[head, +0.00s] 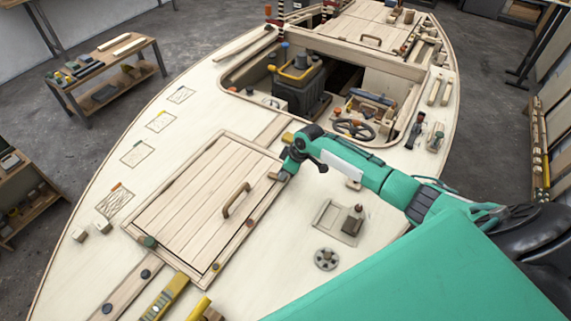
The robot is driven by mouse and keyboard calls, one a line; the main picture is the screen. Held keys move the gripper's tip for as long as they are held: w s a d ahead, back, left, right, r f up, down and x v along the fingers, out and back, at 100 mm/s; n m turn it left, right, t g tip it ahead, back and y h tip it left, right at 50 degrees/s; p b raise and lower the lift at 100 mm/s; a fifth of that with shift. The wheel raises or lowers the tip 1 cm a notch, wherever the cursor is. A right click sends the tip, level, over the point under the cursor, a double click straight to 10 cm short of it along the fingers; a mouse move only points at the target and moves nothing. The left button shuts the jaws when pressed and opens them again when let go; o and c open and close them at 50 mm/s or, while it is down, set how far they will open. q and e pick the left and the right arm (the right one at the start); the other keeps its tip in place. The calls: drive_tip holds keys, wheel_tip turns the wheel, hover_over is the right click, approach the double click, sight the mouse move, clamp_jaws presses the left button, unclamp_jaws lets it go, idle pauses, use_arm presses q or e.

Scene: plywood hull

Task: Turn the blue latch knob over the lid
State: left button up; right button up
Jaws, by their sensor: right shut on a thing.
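The lid (200,202) is a pale planked hatch panel with a wooden handle (236,200), lying closed in its frame on the deck. My right gripper (279,176) reaches in from the right to the lid's right far corner. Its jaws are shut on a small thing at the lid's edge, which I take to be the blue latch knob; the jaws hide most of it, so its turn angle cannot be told. A green knob (148,241) sits at the lid's left near corner. My left gripper is out of view.
The open cockpit (330,95) with a dark motor box lies beyond the lid. A recessed plate (341,222) and a round grey fitting (325,259) are on the deck to the right. A yellow level (165,298) lies at the near edge. My green arm covers the right foreground.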

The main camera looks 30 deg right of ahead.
drive_tip(key=shift+r+m+t+h+p, duration=0.15)
drive_tip(key=shift+m+t+h+p, duration=0.15)
drive_tip(key=shift+m+p, duration=0.7)
drive_tip(key=shift+m, duration=0.3)
drive_tip(key=o, duration=1)
drive_tip(key=shift+s, duration=0.1)
drive_tip(key=b+v, duration=0.3)
drive_tip(key=v, duration=1)
drive_tip(key=shift+r, duration=0.3)
drive_tip(key=shift+s, duration=0.1)
